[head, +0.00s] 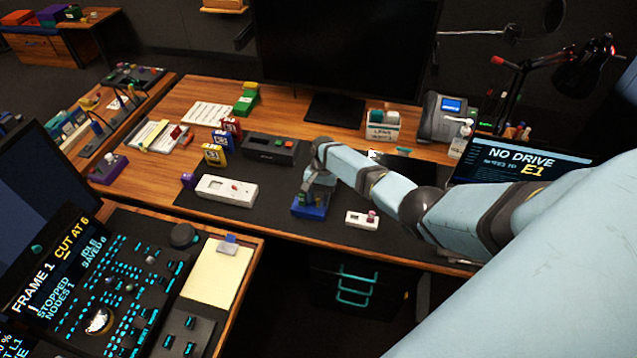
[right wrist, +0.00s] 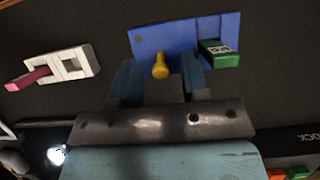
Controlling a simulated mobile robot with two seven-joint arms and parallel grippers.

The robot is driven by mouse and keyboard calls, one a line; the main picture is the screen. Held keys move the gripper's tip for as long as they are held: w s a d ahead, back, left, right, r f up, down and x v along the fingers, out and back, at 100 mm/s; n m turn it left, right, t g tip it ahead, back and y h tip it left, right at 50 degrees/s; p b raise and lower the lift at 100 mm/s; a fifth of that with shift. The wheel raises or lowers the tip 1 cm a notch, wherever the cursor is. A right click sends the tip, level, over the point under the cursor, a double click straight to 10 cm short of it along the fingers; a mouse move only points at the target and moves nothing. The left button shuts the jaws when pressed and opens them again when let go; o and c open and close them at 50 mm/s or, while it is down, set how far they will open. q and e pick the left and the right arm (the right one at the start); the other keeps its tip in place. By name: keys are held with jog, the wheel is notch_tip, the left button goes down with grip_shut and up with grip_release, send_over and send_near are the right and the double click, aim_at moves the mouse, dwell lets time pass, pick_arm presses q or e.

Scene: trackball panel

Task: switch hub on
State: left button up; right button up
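The blue hub (head: 308,206) lies on the dark desk mat below my right gripper (head: 314,186). In the right wrist view the blue hub (right wrist: 180,38) has a yellow knob-ended lever (right wrist: 160,66) and a green stick (right wrist: 219,53) plugged in beside it. My right gripper (right wrist: 161,80) is open and empty, its two blue-grey fingers apart, with the yellow lever showing between them. I cannot tell whether the fingers touch the lever. In the head view my wrist partly covers the hub. My left gripper is not in view.
A small white box (head: 361,220) with a pink plug sits right of the hub. A longer white box (head: 226,190) is to its left. A black dock (head: 271,148) with orange and green buttons is behind. A monitor (head: 340,50) and a laptop (head: 520,162) stand farther off.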

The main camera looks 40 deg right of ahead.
jog(key=shift+r, duration=0.1)
jog(key=v, duration=1.3)
jog(key=shift+w+r, duration=0.15)
jog(key=shift+r, duration=0.1)
jog(key=shift+d, duration=0.1)
